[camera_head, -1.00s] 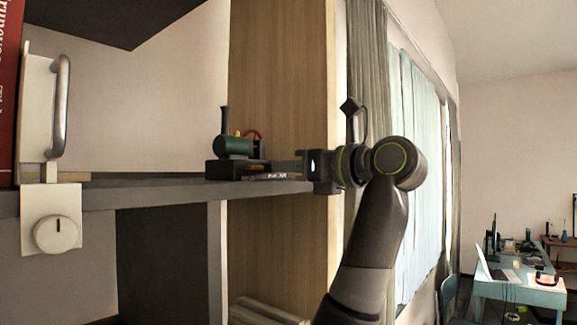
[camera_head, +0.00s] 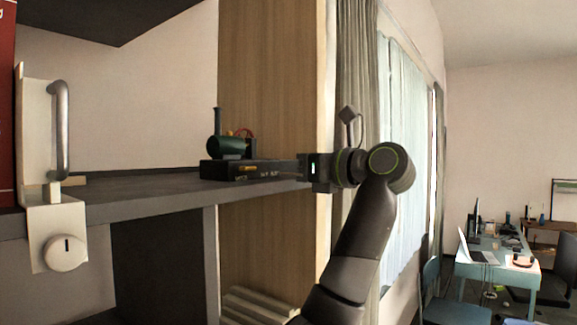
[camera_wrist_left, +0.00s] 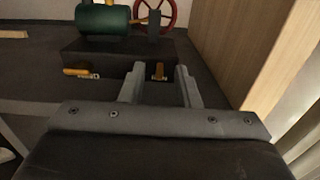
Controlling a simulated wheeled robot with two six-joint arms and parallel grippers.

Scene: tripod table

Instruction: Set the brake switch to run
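A small model engine with a green cylinder (camera_head: 228,147) stands on a black base box (camera_head: 215,170) on the dark shelf. In the left wrist view the green cylinder (camera_wrist_left: 103,19) and a red wheel (camera_wrist_left: 160,12) sit on top of the box. I cannot read which is the brake switch. My left gripper (camera_wrist_left: 160,80) is open, its fingers on either side of the right lever with gaps showing. My right gripper is not in view.
The shelf (camera_head: 130,190) has free room left of the box. A metal handle (camera_head: 62,130) and a plate with a round knob (camera_head: 65,252) are at the far left. A wooden panel (camera_head: 270,80) stands behind. A desk (camera_head: 497,265) is far right.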

